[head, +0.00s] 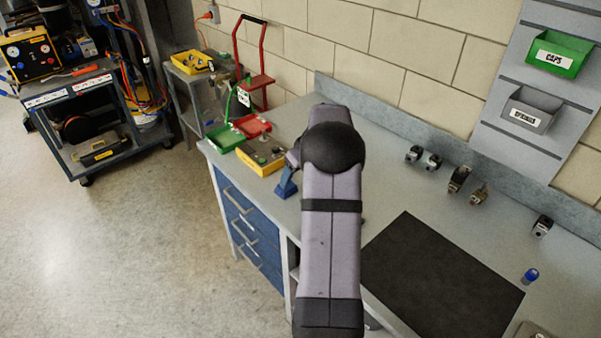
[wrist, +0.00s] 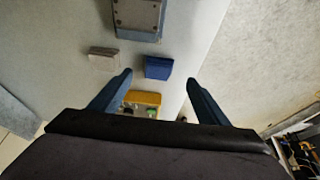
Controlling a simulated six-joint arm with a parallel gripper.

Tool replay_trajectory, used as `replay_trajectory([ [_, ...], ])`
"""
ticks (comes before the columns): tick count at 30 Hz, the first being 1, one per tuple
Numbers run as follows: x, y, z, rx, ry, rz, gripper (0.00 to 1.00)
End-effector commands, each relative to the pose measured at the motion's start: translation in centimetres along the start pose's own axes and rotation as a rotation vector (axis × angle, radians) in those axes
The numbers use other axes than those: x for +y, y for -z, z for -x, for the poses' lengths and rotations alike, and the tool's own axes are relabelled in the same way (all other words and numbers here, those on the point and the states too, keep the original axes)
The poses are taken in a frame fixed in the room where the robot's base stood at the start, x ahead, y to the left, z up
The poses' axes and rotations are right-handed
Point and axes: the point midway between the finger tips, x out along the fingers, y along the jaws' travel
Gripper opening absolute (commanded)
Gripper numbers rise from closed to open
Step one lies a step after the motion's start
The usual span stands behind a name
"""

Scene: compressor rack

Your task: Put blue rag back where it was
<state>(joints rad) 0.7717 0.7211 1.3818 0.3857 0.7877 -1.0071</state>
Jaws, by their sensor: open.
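In the wrist view, a small blue folded piece that looks like the blue rag (wrist: 158,67) lies flat on the grey bench top. It appears between the tips of my gripper (wrist: 160,80) and a little beyond them, near the bench's front edge. The two blue fingers are spread wide with nothing between them. I cannot tell the height of the fingers above the bench.
A yellow bin (head: 262,160) with small parts stands near the gripper; green (head: 225,138) and red (head: 252,125) trays stand behind it. The wrist view shows a small grey block (wrist: 103,52) and a grey plated object (wrist: 138,15) near the rag. A black mat (head: 440,270) lies right.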

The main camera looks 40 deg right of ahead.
Motion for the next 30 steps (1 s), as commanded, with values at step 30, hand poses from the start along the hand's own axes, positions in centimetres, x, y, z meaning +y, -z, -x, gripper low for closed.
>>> replay_trajectory([
  [30,-16.7,-2.5,4.1,-0.152,0.064,-0.012,0.69],
])
